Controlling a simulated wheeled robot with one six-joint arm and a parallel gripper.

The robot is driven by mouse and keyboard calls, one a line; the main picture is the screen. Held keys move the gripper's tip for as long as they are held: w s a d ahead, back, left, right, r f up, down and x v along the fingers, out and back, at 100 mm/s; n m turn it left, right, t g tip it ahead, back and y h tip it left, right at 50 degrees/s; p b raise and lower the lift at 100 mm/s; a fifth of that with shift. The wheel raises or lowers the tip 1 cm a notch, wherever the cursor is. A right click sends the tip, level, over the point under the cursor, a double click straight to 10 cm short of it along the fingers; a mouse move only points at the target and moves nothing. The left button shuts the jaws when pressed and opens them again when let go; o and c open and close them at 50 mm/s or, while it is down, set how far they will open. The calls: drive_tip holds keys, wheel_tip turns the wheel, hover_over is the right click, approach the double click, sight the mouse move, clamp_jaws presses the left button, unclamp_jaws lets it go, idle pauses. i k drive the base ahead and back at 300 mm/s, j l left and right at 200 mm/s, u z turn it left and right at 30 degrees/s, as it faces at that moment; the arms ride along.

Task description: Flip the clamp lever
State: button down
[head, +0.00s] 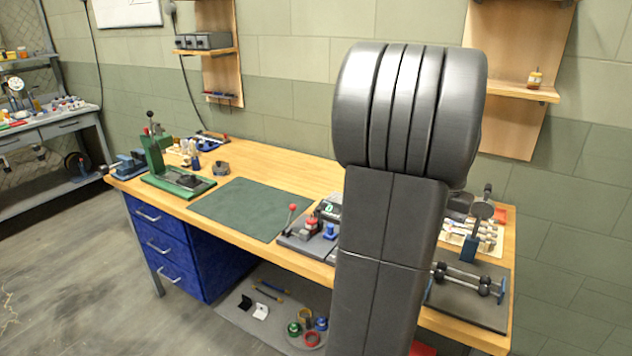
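A lever with a red knob (292,208) stands tilted on a dark grey fixture (298,243) near the front edge of the workbench (262,158). I take it for the clamp lever, but cannot be sure at this size. Red and blue parts sit beside it on the fixture. My dark grey arm rises in front of the bench, just right of the fixture, and hides part of the bench there. My gripper does not show in the head view.
A green mat (243,208) lies bare left of the fixture. A green press (154,155) with a black-knobbed lever stands farther left. A dumbbell-like shaft (466,279) rests on a dark mat at right. Blue drawers (165,245) and a grey floor mat (240,318) with small parts are below.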

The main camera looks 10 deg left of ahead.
sight(292, 207)
drive_tip(key=i+j, duration=0.2)
drive_tip(key=j, duration=0.15)
drive_tip(key=i+j+z, duration=0.1)
drive_tip(key=i+j, duration=0.15)
drive_tip(key=j, duration=0.15)
drive_tip(key=i+j, duration=0.2)
drive_tip(key=j, duration=0.2)
drive_tip(key=i+j, duration=0.2)
drive_tip(key=j, duration=0.15)
drive_tip(key=i+j+z, duration=0.1)
drive_tip(key=j, duration=0.3)
drive_tip(key=i, duration=0.1)
